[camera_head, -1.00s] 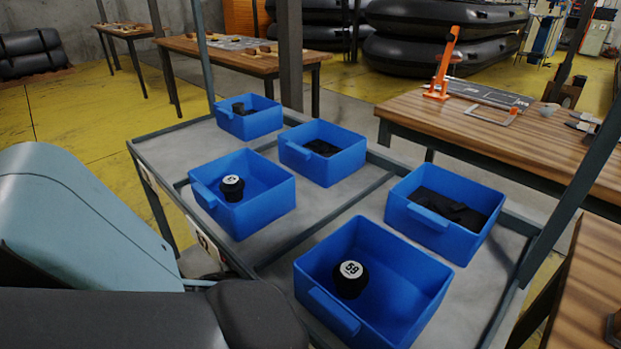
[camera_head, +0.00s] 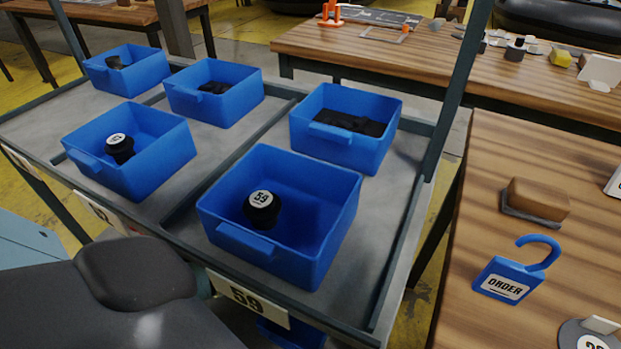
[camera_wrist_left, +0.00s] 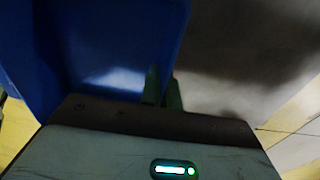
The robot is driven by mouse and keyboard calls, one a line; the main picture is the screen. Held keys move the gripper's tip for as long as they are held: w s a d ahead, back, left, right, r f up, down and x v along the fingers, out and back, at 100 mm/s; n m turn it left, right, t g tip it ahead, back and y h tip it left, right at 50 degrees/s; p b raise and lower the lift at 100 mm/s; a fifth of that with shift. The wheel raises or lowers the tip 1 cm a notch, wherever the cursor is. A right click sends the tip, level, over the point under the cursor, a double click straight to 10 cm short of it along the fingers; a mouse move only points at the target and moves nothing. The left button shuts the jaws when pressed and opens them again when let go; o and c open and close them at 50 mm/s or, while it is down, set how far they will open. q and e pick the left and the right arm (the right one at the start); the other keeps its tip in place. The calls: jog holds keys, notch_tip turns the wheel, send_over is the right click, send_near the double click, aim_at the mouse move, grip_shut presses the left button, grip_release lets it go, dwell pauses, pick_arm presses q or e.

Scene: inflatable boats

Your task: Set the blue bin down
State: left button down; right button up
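In the left wrist view, a blue bin (camera_wrist_left: 85,45) fills the left side. My left gripper (camera_wrist_left: 163,92) has its fingers close together with the bin's wall edge between them, one finger against the blue face and the other on the outer side. It looks shut on this wall. What is under the bin is hidden. In the head view, my left gripper is out of sight; only dark and pale blue parts of my arm show at lower left. A piece of blue (camera_head: 283,335) shows below the rack's front edge, mostly hidden. My right gripper is not in view.
Several blue bins with black parts stand on the grey rack shelf, the nearest (camera_head: 315,245) behind a "59" label (camera_head: 247,297). A rack post (camera_head: 462,85) rises at right. A wooden table (camera_head: 480,215) at right holds a blue "ORDER" tag (camera_head: 505,278) and a brown block (camera_head: 538,198).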

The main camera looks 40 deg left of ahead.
pick_arm(q)
notch_tip(320, 180, down, 2)
jog(key=shift+f+b, duration=0.1)
jog(key=shift+b, duration=0.2)
jog(key=c, duration=1.6)
grip_release()
jog(key=shift+c, duration=0.2)
notch_tip(320, 180, up, 7)
jog(key=p, duration=0.2)
jog(key=shift+f+p, duration=0.1)
jog(key=shift+p, duration=0.3)
jog(key=shift+r, duration=0.45)
